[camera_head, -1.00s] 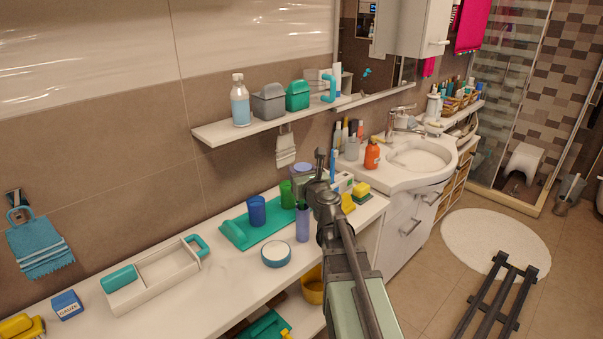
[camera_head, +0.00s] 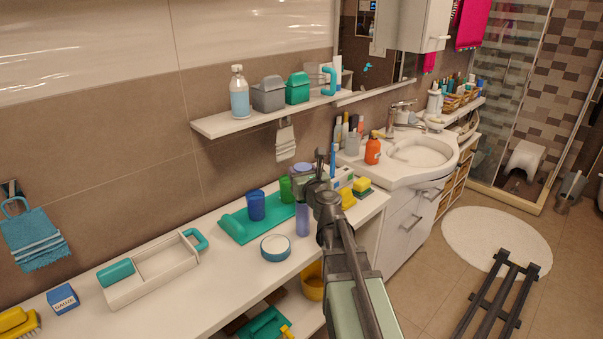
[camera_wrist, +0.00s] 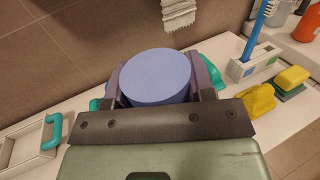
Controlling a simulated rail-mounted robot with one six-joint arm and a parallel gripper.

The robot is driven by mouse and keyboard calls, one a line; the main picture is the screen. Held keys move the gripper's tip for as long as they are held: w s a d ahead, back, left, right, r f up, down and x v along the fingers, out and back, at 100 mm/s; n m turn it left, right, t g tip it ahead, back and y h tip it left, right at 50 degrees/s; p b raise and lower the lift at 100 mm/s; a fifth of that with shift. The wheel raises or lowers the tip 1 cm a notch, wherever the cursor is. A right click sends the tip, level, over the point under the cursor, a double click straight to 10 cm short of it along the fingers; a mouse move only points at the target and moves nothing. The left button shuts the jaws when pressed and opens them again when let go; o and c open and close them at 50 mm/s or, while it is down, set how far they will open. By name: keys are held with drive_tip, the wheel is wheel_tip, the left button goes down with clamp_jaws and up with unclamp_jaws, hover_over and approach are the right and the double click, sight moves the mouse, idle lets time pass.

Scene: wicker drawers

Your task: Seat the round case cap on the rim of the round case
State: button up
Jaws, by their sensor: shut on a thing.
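A low round container (camera_head: 275,247), blue with a pale rim, stands on the counter left of my arm; it appears to be the round case. My gripper (camera_head: 306,178) is raised above the counter's right part, toward the wall. In the wrist view my gripper (camera_wrist: 157,88) is shut on a lavender-blue round piece (camera_wrist: 157,74), seemingly the round case cap, between its two fingers. Its broad flat face is toward the wrist camera, and its lower side is hidden. The cap also shows at my gripper in the head view (camera_head: 302,168). The case does not show in the wrist view.
A lavender cylinder (camera_head: 302,220) stands just below my gripper in the head view. A white caddy (camera_head: 155,272) is left. A wall shelf (camera_head: 210,126) overhangs the back. Counter around the case is clear.

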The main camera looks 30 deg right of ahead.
drive_tip(key=shift+f+b, duration=1.95)
drive_tip(key=shift+f, duration=0.1)
drive_tip(key=o, duration=1)
